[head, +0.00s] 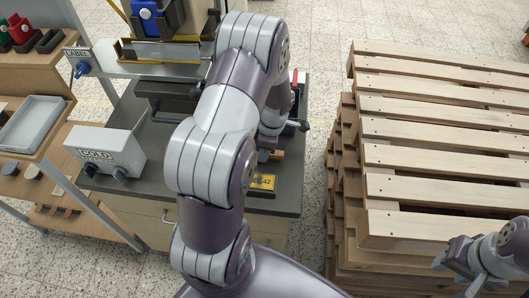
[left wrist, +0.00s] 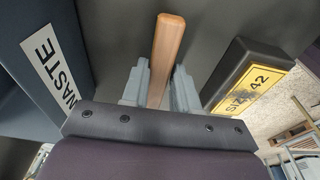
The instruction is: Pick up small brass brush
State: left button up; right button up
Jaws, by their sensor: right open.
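The small brush shows as a brown wooden handle (left wrist: 168,48) in the left wrist view, lying on the dark grey bench top; no bristles show. My left gripper (left wrist: 161,75) has one finger on each side of the handle, with a gap visible on the right side. The left finger is very close to the handle; I cannot tell if it touches. In the head view a bit of the handle (head: 276,155) shows beside my left arm, which hides most of that gripper. My right gripper (head: 462,262) is open and empty at the lower right, near the pallets.
A dark bin labelled WASTE (left wrist: 40,85) stands left of the handle in the left wrist view. A black block with a yellow SIZE 42 label (left wrist: 253,88) lies right of it. A GOLD box (head: 105,150) is on the bench's left. Stacked wooden pallets (head: 430,155) stand right.

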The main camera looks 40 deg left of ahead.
pick_arm(q)
grip_shut()
notch_tip(320, 180, up, 10)
jog(key=shift+p, duration=0.35)
